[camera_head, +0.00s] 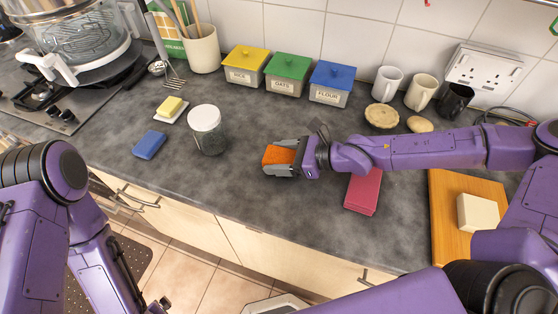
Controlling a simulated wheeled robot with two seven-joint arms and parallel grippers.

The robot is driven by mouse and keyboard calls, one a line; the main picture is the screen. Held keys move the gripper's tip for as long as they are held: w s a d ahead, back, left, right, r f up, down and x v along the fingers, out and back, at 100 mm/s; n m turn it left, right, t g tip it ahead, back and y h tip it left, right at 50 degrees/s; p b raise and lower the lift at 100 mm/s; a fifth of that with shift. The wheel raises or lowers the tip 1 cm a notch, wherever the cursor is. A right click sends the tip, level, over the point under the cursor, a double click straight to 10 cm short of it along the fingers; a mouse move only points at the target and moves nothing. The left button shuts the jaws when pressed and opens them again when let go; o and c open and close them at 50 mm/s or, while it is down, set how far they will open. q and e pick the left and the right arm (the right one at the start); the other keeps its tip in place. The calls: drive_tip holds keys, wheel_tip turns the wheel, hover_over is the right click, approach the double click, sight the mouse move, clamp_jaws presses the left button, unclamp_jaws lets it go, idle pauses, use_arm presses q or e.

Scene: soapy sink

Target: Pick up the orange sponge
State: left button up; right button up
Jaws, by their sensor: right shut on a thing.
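The orange sponge (277,155) is between the fingers of my right gripper (280,158), which is shut on it. The gripper is over the middle of the grey worktop, reaching in from the right. I cannot tell whether the sponge touches the worktop or is held just above it. My left arm is at the lower left, in front of the worktop; its gripper is not clearly visible.
A red block (363,193) lies under my right forearm. A wooden board (448,215) is at right. Canisters (288,75) stand behind.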

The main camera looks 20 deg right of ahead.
sight(271, 163)
drive_tip(key=r+b, duration=0.1)
drive_tip(key=b, duration=0.1)
drive_tip(key=s+a+r+b, duration=0.1)
drive_tip(key=b, duration=0.1)
drive_tip(key=a+r+b, duration=0.1)
drive_tip(key=b, duration=0.1)
drive_tip(key=shift+s+a+r, duration=0.15)
drive_tip(key=shift+s+a, duration=0.1)
drive_tip(key=shift+s, duration=0.1)
drive_tip(key=s+a+r+b, duration=0.5)
drive_tip(key=s+a+r, duration=0.1)
drive_tip(key=a, duration=0.3)
drive_tip(key=shift+a+r, duration=0.2)
drive_tip(key=shift+r, duration=0.65)
